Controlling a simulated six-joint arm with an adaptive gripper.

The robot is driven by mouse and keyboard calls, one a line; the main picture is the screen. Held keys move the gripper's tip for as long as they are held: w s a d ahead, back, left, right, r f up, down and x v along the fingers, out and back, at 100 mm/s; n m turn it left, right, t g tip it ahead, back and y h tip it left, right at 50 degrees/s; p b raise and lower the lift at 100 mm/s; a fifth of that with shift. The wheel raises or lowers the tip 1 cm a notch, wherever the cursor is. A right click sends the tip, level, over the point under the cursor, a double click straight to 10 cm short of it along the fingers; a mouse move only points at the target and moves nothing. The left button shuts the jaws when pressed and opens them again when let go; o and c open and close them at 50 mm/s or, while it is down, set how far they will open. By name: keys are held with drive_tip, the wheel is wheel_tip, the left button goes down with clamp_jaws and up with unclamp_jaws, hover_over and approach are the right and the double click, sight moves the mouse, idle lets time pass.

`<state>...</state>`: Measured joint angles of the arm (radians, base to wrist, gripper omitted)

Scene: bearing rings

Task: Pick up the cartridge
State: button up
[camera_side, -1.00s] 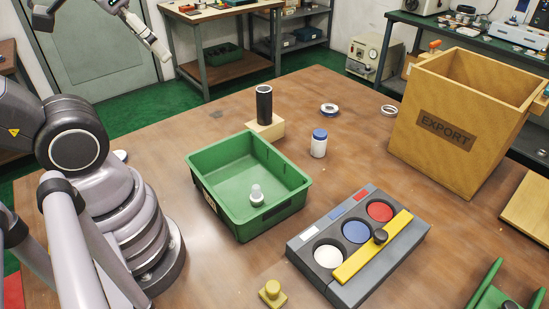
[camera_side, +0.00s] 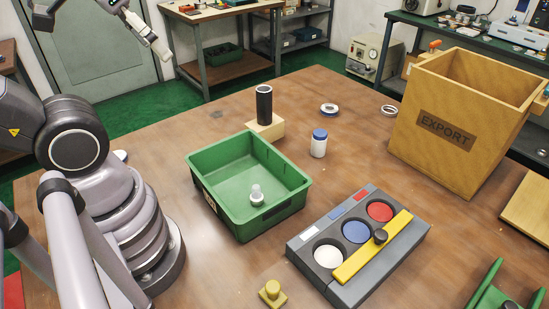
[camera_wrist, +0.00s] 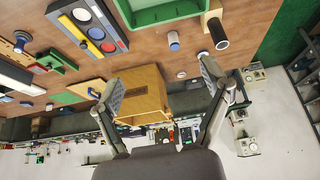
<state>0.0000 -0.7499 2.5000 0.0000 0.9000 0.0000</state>
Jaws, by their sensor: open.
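A black cylinder (camera_side: 264,103), which looks most like the cartridge, stands upright on a small wooden block (camera_side: 266,130) behind the green bin. It also shows in the wrist view (camera_wrist: 218,34), at the upper right. My gripper (camera_wrist: 162,80) is open, its two fingers apart with nothing held between them. It is high and well away from the cylinder. In the side view, part of my arm's end shows at the top left, partly cut off by the frame.
A green bin (camera_side: 222,209) holds a small pale part (camera_side: 256,195). A white bottle with a blue cap (camera_side: 319,143) stands near the block. A grey fixture (camera_side: 308,255) with coloured discs is at the front. The tall EXPORT box (camera_side: 440,150) is at the right.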

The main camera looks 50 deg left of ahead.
drive_tip(key=w+a+f+m+g+y, duration=0.1)
drive_tip(key=w+a+f+m+y, duration=0.1)
drive_tip(key=w+f+m+y, duration=0.65)
drive_tip(key=w+a+f+m+g+y, duration=0.25)
drive_tip(key=w+m, duration=0.25)
drive_tip(key=w, duration=0.8)
drive_tip(key=w+d+f+m+t, duration=0.55)
drive_tip(key=w+f+m, duration=0.25)
drive_tip(key=f, duration=0.2)
drive_tip(key=m+t+h, duration=0.3)
drive_tip(key=m, duration=0.4)
approach(319, 140)
drive_tip(key=x, duration=0.7)
drive_tip(key=shift+w+d+f, duration=0.15)
drive_tip(key=shift+d, duration=0.2)
drive_tip(key=shift+a+r+x, duration=0.1)
drive_tip(key=shift+a+x, duration=0.1)
drive_tip(key=shift+x, duration=1.15)
drive_tip(key=shift+a+r+x, duration=0.1)
drive_tip(key=shift+a+x, duration=0.05)
drive_tip(key=shift+x, duration=1.15)
drive_tip(key=c, duration=1.3)
